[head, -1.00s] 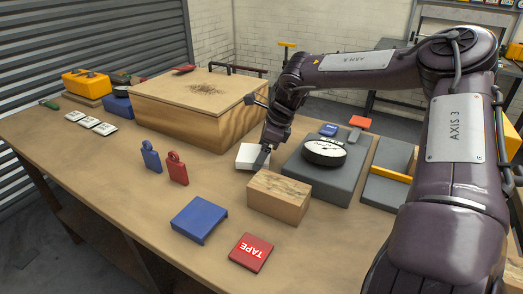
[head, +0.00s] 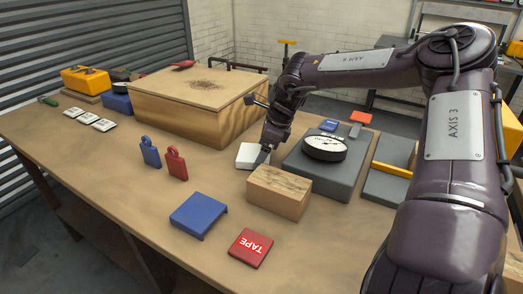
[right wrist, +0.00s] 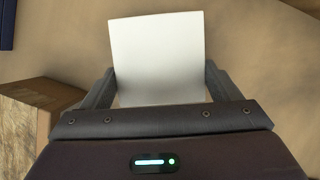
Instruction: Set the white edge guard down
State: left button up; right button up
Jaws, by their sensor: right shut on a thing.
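The white edge guard (head: 250,155) is at the middle of the workbench, between the large wooden box and the grey block. It also shows in the right wrist view (right wrist: 157,58) as a plain white panel between the two fingers. My right gripper (head: 263,157) is shut on it, one finger on each side. The guard is low, at or just above the bench top; I cannot tell whether it touches. Its underside is hidden. My left gripper is not in view.
A wooden block (head: 279,191) stands just in front of the guard. A grey block (head: 327,172) with a black-and-white disc (head: 325,147) is to its right. A large wooden box (head: 190,107) is behind left. Red (head: 176,163) and blue (head: 150,152) tags stand left. The bench between tags and guard is clear.

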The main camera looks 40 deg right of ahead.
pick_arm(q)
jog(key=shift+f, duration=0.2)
pick_arm(e)
jog(key=shift+f, duration=0.25)
jog(key=o, duration=0.9)
jog(key=shift+c, duration=0.2)
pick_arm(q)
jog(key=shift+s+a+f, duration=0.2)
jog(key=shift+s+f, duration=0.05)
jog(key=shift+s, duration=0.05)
pick_arm(e)
jog(key=v, duration=0.8)
grip_shut()
dwell(1.0)
